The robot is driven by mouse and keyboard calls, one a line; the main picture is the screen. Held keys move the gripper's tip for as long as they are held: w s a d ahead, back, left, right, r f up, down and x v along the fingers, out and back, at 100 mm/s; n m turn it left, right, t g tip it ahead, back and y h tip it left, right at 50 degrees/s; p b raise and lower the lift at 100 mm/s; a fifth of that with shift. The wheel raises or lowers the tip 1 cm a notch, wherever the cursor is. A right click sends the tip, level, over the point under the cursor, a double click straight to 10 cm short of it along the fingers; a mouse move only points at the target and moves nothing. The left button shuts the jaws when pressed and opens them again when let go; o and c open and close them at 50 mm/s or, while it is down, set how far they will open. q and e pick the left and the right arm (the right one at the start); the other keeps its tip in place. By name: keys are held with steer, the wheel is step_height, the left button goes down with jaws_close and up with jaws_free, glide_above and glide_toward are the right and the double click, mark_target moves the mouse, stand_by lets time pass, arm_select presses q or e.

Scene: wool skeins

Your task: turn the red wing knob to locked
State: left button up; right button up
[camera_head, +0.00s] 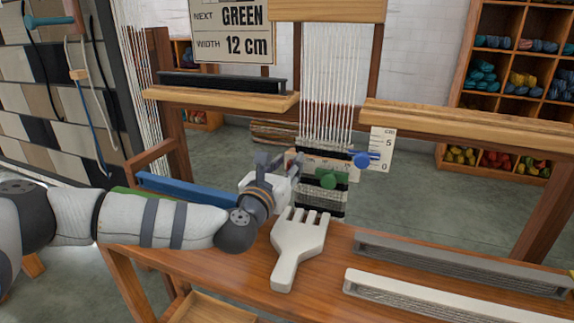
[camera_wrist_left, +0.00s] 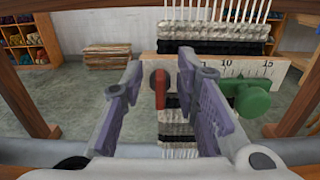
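The red wing knob (camera_wrist_left: 160,88) shows in the left wrist view on the loom's ruler bar (camera_wrist_left: 225,64), its wing standing about upright. In the head view I cannot make it out clearly behind my gripper. My left gripper (camera_wrist_left: 159,66) is open, with its two purple-grey fingers to either side of the knob. A gap shows on both sides and I see no contact. In the head view this gripper (camera_head: 279,162) is at the left end of the bar. No lock marking is readable. My right gripper is out of view.
A green knob (camera_wrist_left: 252,101) sits on the bar just right of the fingers; a blue knob (camera_head: 360,159) is further right. Hanging threads (camera_head: 328,80) rise behind. A pale comb (camera_head: 298,250) and two long shuttles (camera_head: 450,262) lie on the wooden bench.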

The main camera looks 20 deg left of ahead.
arm_select(q)
jaws_close()
steer(key=shift+m, duration=0.4)
steer(key=m, duration=0.3)
steer(key=shift+d, duration=0.3)
steer(key=m+p, duration=0.1)
steer(key=m, duration=0.3)
steer(key=f+m+p, duration=0.1)
steer(key=m, duration=0.4)
steer(key=d+m+p, duration=0.1)
steer(key=m, duration=0.3)
steer(key=shift+d+f+m, duration=0.1)
steer(key=shift+f+m, duration=0.25)
steer(key=shift+m, duration=0.05)
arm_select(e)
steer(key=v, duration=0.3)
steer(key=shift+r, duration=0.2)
arm_select(q)
steer(key=shift+f+m+p, duration=0.1)
steer(key=shift+m+p, duration=0.2)
